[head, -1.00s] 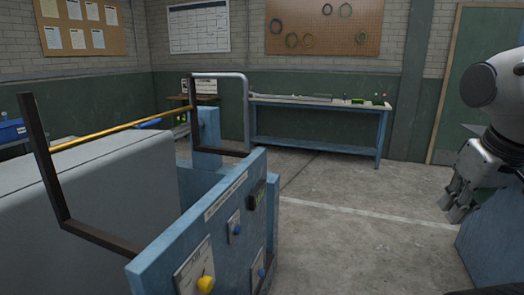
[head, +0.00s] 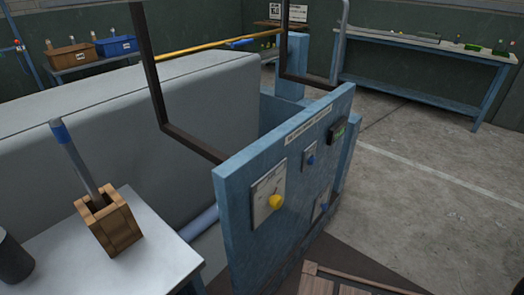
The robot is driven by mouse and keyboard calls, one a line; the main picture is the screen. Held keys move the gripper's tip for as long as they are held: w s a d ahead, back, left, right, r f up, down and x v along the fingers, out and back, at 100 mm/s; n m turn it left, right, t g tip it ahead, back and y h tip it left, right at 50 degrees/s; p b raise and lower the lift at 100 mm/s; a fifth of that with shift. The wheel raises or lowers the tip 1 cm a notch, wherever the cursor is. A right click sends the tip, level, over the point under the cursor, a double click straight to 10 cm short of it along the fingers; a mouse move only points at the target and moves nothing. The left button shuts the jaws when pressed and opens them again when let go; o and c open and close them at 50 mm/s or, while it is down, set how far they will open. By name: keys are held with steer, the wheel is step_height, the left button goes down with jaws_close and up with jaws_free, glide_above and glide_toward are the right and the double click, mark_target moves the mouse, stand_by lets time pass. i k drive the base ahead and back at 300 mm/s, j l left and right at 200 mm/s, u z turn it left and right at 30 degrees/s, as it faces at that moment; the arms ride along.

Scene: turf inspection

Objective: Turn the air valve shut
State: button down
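A blue upright panel (head: 245,225) stands near the middle of the head view, its front turned to the right. A yellow knob (head: 275,202) sits on a pale plate (head: 259,213) on it. A blue knob (head: 310,159) is on a smaller plate farther along, and another blue knob (head: 324,208) is lower down. The lettering is too small to read, so I cannot tell which knob is the air valve. My gripper is not in view.
A white table (head: 150,262) at lower left holds a wooden box (head: 108,222) with a blue-ended rod, and a dark cylinder (head: 13,258). A slatted wooden piece (head: 345,286) lies at the bottom. A dark frame rises behind the panel. Concrete floor (head: 420,190) at right is open.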

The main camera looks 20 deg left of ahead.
mark_target(276, 201)
steer(key=k+j, duration=0.3)
steer(key=j, duration=0.15)
steer(key=k+j+u, duration=0.1)
steer(key=k+j, duration=0.2)
steer(key=j, duration=0.15)
